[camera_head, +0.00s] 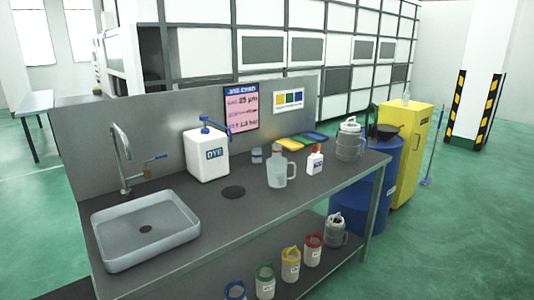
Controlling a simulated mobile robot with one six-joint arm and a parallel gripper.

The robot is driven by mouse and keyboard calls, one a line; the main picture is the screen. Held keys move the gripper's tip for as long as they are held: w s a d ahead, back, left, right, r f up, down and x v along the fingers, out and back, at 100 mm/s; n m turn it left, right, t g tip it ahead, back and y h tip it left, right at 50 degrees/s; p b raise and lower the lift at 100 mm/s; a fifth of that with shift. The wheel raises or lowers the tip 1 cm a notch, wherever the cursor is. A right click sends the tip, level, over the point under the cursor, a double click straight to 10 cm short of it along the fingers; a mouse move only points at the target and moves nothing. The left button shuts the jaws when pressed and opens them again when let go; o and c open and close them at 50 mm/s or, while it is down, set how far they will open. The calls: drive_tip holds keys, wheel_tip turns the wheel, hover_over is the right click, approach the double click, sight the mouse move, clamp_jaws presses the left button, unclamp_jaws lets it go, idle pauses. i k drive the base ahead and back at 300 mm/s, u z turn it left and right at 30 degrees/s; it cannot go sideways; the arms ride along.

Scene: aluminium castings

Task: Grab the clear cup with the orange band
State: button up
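On the counter stands a clear jug-like vessel (282,177) with a handle on its right side. A small brownish-orange part shows at its top; I cannot tell whether it belongs to the jug or to something behind it. On the lower shelf stands a pale cup with a yellow-orange band and handle (290,267), upright in a row with a red-banded cup (312,255), a green-banded cup (265,286) and a blue-banded cup (235,292) cut by the bottom edge. I cannot tell whether these cups are clear. My gripper is not in view.
The counter (225,222) has a sink (118,255) with a tall tap, a white DYE container (207,158), a small white bottle (315,160) and a grey canister (349,140). A blue drum (379,180) and yellow cabinet (412,150) stand right. The green floor is open at right.

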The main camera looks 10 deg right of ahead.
sight(276, 148)
drive_tip(key=i, duration=0.85)
drive_tip(key=u, duration=0.15)
drive_tip(key=k, duration=0.9)
drive_tip(key=z, duration=0.15)
drive_tip(key=i, duration=0.6)
